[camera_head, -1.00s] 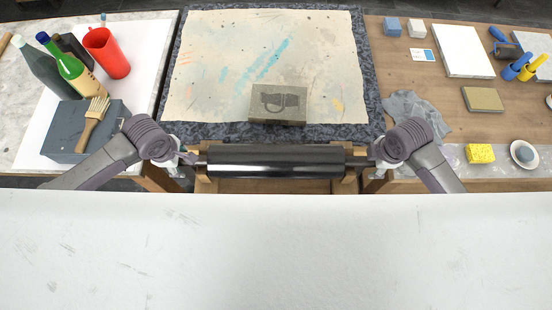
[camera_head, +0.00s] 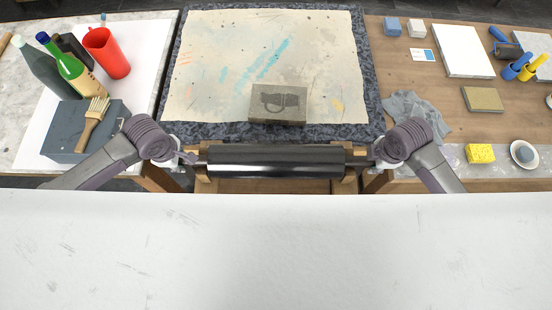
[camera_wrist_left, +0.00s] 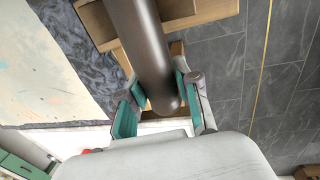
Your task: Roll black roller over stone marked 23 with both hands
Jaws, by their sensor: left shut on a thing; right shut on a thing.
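The black roller (camera_head: 276,161) lies horizontally in front of the stone slab, over a wooden rack (camera_head: 275,186). My left gripper (camera_head: 192,159) is shut on its left handle and my right gripper (camera_head: 362,160) is on its right handle. A grey stone block (camera_head: 278,104) with a dark picture of a cup-like shape lies at the front of the pale sheet. I cannot read a number 23 on it.
The pale stained sheet (camera_head: 225,60) lies on a dark speckled slab (camera_head: 372,90). Bottles, a red cup (camera_head: 107,53) and a brush on a grey box (camera_head: 60,135) stand left. A grey cloth (camera_head: 415,108), yellow sponge (camera_head: 480,153) and small bowl (camera_head: 524,154) lie right.

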